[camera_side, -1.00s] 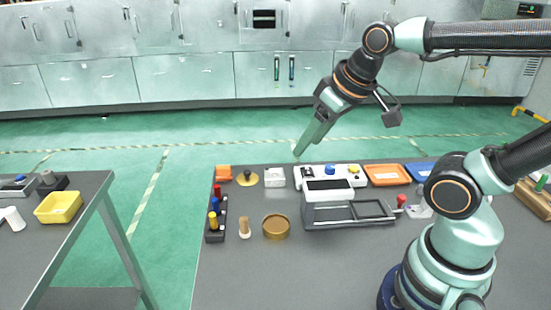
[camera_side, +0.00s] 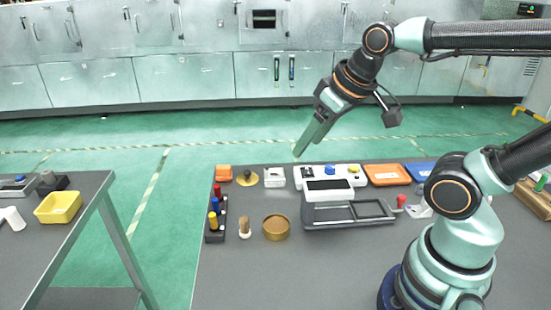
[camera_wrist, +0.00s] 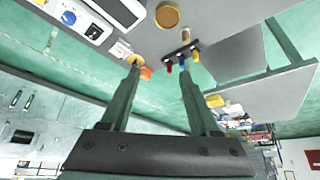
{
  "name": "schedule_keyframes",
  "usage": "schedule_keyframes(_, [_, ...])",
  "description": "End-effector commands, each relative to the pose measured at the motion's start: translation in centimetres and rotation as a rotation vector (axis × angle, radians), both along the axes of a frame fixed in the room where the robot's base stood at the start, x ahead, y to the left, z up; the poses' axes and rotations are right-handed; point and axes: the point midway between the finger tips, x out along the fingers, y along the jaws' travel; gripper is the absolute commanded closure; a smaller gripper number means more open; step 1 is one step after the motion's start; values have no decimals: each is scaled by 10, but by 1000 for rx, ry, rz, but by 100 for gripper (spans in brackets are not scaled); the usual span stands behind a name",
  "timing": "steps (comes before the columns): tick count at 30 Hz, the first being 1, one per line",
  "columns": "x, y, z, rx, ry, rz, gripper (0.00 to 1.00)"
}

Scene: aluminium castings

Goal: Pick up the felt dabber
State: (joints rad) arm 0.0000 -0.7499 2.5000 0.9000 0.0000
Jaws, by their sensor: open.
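What looks like the felt dabber (camera_side: 245,228), a small upright piece with a brown upper part and a pale foot, stands on the grey table between the dark rack and the round tan dish. It also shows in the wrist view (camera_wrist: 186,34), near the top. My gripper (camera_side: 300,152) is high above the table's back edge, behind and to the right of the dabber, well apart from it. In the wrist view my gripper (camera_wrist: 160,66) has its two fingers spread with nothing between them.
A dark rack (camera_side: 209,236) with red, blue and yellow pieces stands left of the dabber. A tan dish (camera_side: 276,233) sits to its right. A grey machine (camera_side: 345,217) stands farther right. Orange (camera_side: 386,175) and blue trays lie behind. The table's front left is clear.

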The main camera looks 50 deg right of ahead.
Motion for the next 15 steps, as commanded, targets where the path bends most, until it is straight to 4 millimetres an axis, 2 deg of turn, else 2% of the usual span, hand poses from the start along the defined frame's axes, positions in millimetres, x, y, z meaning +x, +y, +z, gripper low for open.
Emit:
schedule_keyframes(5, [3, 1, 0, 18, 11, -29, 38])
schedule_keyframes(8, [11, 5, -2, 69, 45, -121, 38])
schedule_keyframes(15, [47, 22, -17, 251, 183, -544, 38])
